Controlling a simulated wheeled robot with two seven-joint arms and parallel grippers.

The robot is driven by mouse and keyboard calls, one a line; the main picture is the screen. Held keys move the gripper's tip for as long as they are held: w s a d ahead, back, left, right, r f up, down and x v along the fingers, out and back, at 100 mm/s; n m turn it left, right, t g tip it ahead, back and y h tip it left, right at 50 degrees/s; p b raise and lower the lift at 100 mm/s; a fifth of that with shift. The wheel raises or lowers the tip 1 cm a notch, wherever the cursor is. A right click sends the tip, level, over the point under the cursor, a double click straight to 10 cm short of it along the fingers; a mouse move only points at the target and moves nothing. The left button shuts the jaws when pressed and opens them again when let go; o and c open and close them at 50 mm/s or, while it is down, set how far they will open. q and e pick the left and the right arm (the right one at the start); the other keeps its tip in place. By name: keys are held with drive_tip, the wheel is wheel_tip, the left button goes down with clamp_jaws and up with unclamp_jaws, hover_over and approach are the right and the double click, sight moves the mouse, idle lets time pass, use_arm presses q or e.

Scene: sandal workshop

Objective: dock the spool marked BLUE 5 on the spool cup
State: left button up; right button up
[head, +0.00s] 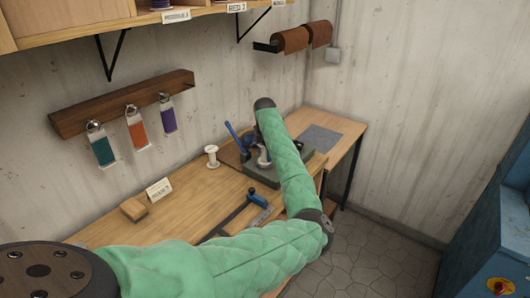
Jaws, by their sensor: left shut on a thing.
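My left arm in its green sleeve reaches over the bench, and its dark wrist end hangs above the far end of the bench top. The left gripper (262,150) is small and partly hidden beside the forearm. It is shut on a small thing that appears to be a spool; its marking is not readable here. A pale, empty-looking spool-shaped post (211,156) stands upright on the bench left of the gripper; I cannot tell whether it is the spool cup. My right gripper is not in view.
The wooden bench (190,213) holds a dark device with a blue handle (232,131), a blue-ended tool (257,200), a wooden block (133,209) and a card (159,189). A rack (120,105) with coloured swatches hangs on the wall. A labelled shelf (70,25) is above.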

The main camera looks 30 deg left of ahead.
use_arm(q)
drive_tip(key=shift+f, duration=0.6)
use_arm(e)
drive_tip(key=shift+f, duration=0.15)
use_arm(q)
drive_tip(key=o, duration=0.7)
drive_tip(key=shift+r+p, duration=1.5)
drive_tip(key=shift+r, duration=0.85)
drive_tip(key=shift+r+p, duration=1.3)
drive_tip(key=shift+r, duration=0.6)
drive_tip(key=shift+r+p, duration=0.8)
drive_tip(key=shift+r, duration=0.5)
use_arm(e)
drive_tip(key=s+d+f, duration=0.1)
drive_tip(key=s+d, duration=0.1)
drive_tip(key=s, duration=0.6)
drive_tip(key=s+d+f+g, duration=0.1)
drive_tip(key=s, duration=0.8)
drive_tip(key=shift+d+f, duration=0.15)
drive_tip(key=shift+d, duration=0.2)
